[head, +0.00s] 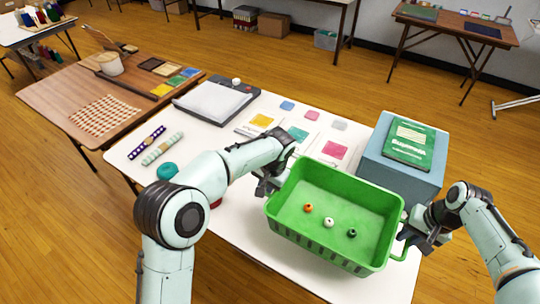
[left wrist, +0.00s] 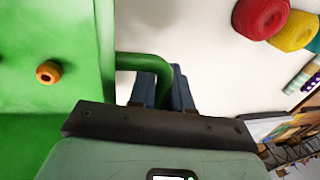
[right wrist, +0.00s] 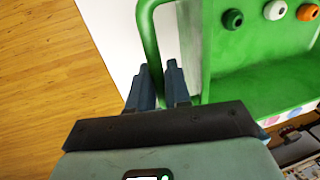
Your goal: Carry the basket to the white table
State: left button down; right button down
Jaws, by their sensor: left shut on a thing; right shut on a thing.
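The green basket (head: 335,194) is in front of me at the near right part of the white table (head: 240,207). Inside it lie an orange bead (head: 308,208), a white bead (head: 328,222) and a dark green bead (head: 351,233). My left gripper (head: 270,182) is shut on the basket's left handle, which shows between its fingers in the left wrist view (left wrist: 158,68). My right gripper (head: 408,232) is shut on the right handle, seen in the right wrist view (right wrist: 150,45). Whether the basket touches the table is hard to tell.
A blue box (head: 402,160) with a green book (head: 408,144) on top stands just behind the basket. Colored cards, a grey paper trimmer (head: 215,101), patterned rolls and a teal yarn ball (head: 167,171) lie on the table. A brown table (head: 62,93) stands left.

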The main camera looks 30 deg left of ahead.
pick_arm(q)
jog(key=shift+f, duration=0.15)
pick_arm(e)
jog(key=shift+f, duration=0.15)
